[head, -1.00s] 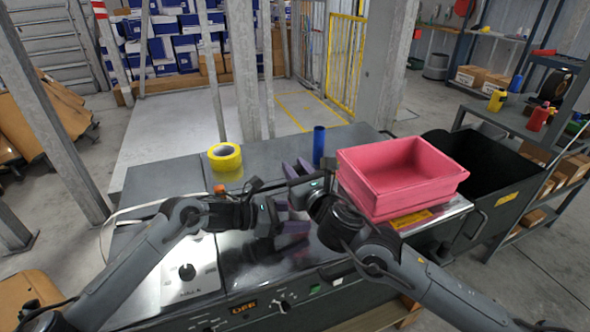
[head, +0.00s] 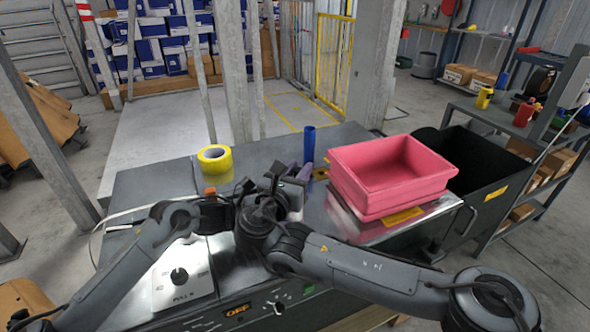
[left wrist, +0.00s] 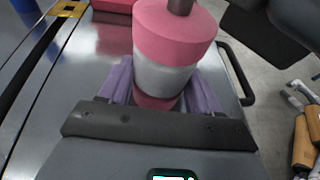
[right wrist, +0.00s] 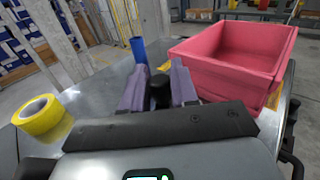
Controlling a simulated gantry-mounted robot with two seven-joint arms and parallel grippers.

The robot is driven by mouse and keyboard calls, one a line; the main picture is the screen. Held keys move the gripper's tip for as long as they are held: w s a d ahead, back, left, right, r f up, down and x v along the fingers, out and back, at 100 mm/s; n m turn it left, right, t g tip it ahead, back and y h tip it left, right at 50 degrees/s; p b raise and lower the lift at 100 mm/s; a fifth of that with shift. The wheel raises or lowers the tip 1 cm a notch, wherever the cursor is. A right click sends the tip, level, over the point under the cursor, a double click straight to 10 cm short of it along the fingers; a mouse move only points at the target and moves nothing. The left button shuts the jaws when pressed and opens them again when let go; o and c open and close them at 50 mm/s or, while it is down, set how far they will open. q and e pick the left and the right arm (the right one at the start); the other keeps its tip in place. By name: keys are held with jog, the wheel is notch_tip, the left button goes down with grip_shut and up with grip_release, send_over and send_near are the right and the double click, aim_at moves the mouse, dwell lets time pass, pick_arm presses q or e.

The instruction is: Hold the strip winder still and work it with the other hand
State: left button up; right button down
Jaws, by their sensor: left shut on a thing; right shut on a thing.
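The strip winder (left wrist: 168,80) shows in the left wrist view as a round pink and grey body with a dark shaft on top. My left gripper (left wrist: 160,90) is shut around its body, a purple finger on each side. In the right wrist view, my right gripper (right wrist: 158,85) is shut on a black knob (right wrist: 159,92) of the winder. In the head view, my right gripper (head: 292,172) points away over the bench. My right wrist hides most of my left gripper and the winder there.
A pink bin (head: 392,172) stands right of the grippers on the metal bench (head: 140,190). A yellow tape roll (head: 214,158) lies at the back left, and a blue cylinder (head: 309,143) stands behind the grippers. A black container (head: 480,180) is farther right.

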jog(key=shift+s+d+m+g+h, duration=0.1)
jog(key=shift+s+m+g+h, duration=0.05)
jog(key=shift+m+g+h, duration=0.55)
jog(key=shift+s+d+m+g+h, duration=0.1)
jog(key=shift+m+g+h, duration=0.25)
jog(key=shift+h, duration=0.55)
jog(key=shift+f+m, duration=0.1)
jog(key=shift+m, duration=0.15)
jog(key=c, duration=1)
grip_release()
jog(key=shift+s, duration=0.1)
jog(key=shift+v, duration=3.75)
jog(key=shift+o, duration=0.3)
